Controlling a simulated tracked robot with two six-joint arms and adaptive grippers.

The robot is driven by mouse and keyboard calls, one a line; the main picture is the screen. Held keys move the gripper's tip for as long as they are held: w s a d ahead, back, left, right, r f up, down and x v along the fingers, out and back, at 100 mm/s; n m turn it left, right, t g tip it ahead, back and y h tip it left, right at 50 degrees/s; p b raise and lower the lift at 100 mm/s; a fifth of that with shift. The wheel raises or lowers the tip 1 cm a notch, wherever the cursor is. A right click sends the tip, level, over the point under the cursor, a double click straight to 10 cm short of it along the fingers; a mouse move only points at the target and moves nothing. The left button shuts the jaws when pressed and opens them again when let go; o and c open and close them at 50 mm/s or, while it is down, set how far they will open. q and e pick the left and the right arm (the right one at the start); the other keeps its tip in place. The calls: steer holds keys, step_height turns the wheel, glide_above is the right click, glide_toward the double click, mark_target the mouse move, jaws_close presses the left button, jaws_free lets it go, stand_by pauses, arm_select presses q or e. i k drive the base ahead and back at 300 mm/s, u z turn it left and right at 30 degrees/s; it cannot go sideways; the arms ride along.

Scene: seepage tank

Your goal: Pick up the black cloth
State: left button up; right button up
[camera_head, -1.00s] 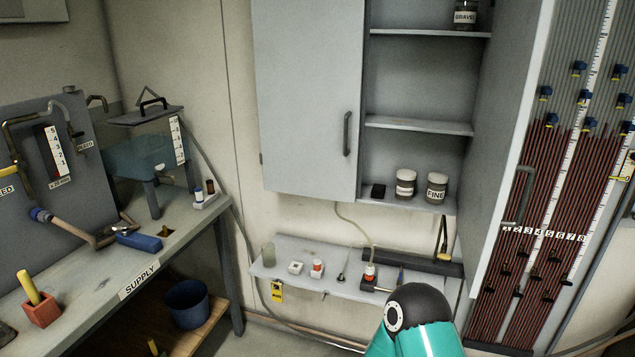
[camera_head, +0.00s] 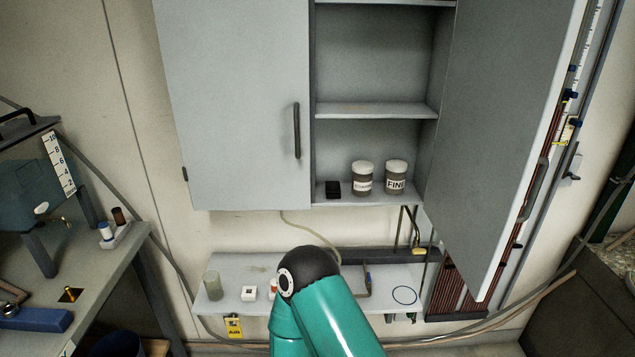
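A small black folded item (camera_head: 333,189), which looks like the black cloth, sits on the lowest shelf of the open cabinet (camera_head: 376,110), left of two jars. It is too small to make out its weave. A teal arm link of mine with a black joint rises from the bottom middle, in front of the lower wall shelf and below the cloth. Neither of my grippers shows in this view.
A jar (camera_head: 362,178) and a jar labelled FINE (camera_head: 396,177) stand right of the cloth. The cabinet's left door (camera_head: 235,110) is shut; its right door (camera_head: 495,140) stands open. Small items lie on the lower wall shelf (camera_head: 230,268). A bench (camera_head: 100,270) is at left.

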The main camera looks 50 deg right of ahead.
mark_target(332, 189)
steer(key=z, duration=0.35)
steer(key=i, duration=0.85)
steer(key=z, duration=0.65)
steer(key=k, duration=0.7)
steer(key=z, duration=0.25)
steer(key=i, duration=0.55)
steer(key=u, duration=0.1)
